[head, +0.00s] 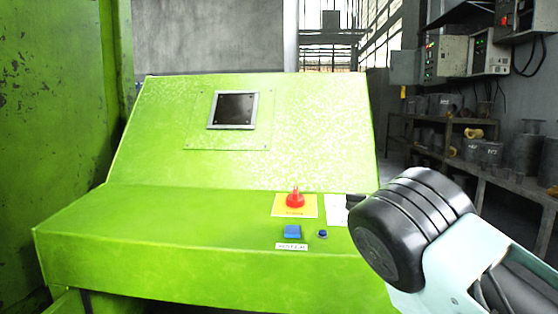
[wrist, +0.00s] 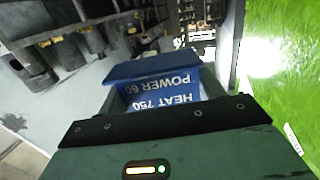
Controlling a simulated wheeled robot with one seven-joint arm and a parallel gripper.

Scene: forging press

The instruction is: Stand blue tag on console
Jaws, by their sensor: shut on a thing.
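The blue tag (wrist: 155,66) is in the wrist view, with a blue upper edge and a white-lettered face reading "HEAT 750" and "POWER 60", upside down. My gripper (wrist: 162,88) is shut on it, with a finger at each side. The green console (head: 150,215) fills the middle of the head view, with a flat ledge below a sloped panel. In the wrist view the console (wrist: 285,65) is at the right, apart from the tag. In the head view my black wrist hides most of the gripper, and I cannot make out the tag there.
A screen (head: 235,109) sits in the panel. The left ledge is clear. Shelves (head: 470,165) stand at right.

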